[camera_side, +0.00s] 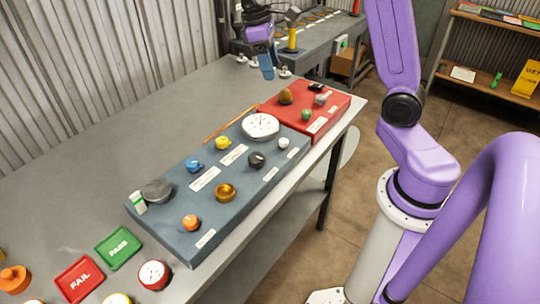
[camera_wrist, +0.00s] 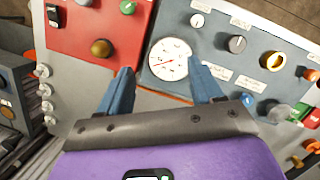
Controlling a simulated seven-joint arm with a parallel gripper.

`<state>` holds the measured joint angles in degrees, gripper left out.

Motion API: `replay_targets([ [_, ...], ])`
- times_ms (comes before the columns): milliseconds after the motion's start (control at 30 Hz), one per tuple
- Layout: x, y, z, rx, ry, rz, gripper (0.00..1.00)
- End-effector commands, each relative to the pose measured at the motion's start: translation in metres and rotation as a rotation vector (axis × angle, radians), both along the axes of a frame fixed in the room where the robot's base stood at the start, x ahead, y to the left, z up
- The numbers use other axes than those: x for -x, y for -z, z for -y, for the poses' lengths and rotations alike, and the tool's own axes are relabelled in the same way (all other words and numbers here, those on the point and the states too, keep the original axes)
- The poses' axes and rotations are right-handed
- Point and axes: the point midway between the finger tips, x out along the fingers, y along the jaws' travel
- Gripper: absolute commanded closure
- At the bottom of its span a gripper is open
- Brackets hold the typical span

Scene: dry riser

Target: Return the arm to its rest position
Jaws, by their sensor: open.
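My gripper (camera_side: 267,66) is raised above the far part of the grey workbench (camera_side: 90,156), beyond the panels. In the wrist view its two blue fingers (camera_wrist: 165,88) are spread apart with nothing between them. Beyond the fingertips lies the blue-grey panel (camera_side: 172,225) with a white dial gauge (camera_side: 260,126); the gauge also shows in the wrist view (camera_wrist: 168,58). The red panel (camera_side: 336,107) stands beside it and fills the upper left of the wrist view (camera_wrist: 75,30).
A green PASS tray (camera_side: 118,248) and a red FAIL tray (camera_side: 79,279) lie at the near left. An orange pencil-like stick (camera_side: 231,123) lies behind the blue-grey panel. A second bench with a yellow post (camera_side: 292,40) stands behind. Shelves (camera_side: 490,75) are at the right.

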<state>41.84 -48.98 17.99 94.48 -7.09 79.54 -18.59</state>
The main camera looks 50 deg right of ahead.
Motion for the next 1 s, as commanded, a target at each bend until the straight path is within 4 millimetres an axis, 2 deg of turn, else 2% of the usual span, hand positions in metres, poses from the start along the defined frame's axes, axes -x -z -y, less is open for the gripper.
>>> replay_targets([
  [33,0.013,-0.001,-0.020,-0.007,-0.045,0.017,0.34],
  [200,0.058,0.003,-0.071,-0.037,-0.173,0.064,0.34],
  [433,0.133,0.013,-0.117,-0.094,-0.340,0.116,0.34],
  [533,0.168,0.019,-0.127,-0.124,-0.409,0.131,0.34],
  [700,0.223,0.032,-0.132,-0.174,-0.516,0.151,0.34],
  [833,0.251,0.040,-0.129,-0.203,-0.573,0.158,0.34],
  [1000,0.268,0.046,-0.125,-0.223,-0.607,0.160,0.34],
])
